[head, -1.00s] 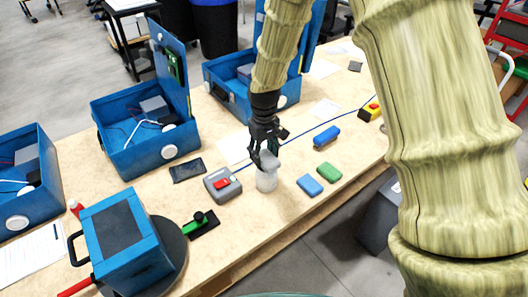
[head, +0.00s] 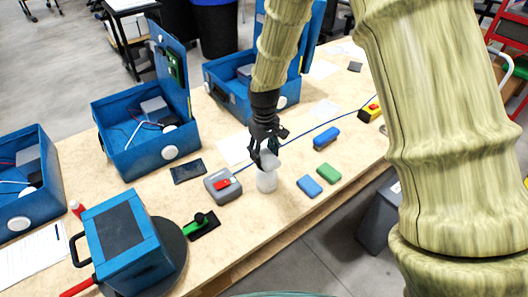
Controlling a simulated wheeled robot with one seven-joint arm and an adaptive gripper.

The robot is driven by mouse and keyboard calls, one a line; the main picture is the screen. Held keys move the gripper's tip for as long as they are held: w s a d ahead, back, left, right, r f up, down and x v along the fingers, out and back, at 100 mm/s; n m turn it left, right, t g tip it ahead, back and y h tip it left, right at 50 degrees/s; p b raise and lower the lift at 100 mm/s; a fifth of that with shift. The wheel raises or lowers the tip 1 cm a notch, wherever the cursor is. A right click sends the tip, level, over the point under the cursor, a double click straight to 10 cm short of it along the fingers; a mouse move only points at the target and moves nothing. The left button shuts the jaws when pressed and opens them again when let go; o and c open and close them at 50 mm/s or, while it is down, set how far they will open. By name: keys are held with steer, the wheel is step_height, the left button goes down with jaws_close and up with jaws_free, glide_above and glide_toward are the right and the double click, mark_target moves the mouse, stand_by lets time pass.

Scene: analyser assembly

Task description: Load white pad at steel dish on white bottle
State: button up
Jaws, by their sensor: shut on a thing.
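A white bottle (head: 267,181) stands upright on the wooden bench, near its front edge. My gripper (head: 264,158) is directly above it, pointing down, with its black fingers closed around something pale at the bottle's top. I take this to be the white pad (head: 270,160), at or just over the dish on the bottle. The fingers and the small scale hide whether it touches. The steel dish cannot be told apart from the bottle's top.
A grey box with a red button (head: 222,185) stands just left of the bottle. A blue block (head: 309,186) and a green block (head: 328,173) lie to its right. Open blue cases (head: 150,150) stand behind. A dark phone-like slab (head: 188,171) lies flat.

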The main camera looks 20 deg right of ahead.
mark_target(264, 154)
steer(key=shift+r+p, duration=2.2)
steer(key=shift+r, duration=0.85)
steer(key=shift+f, duration=0.15)
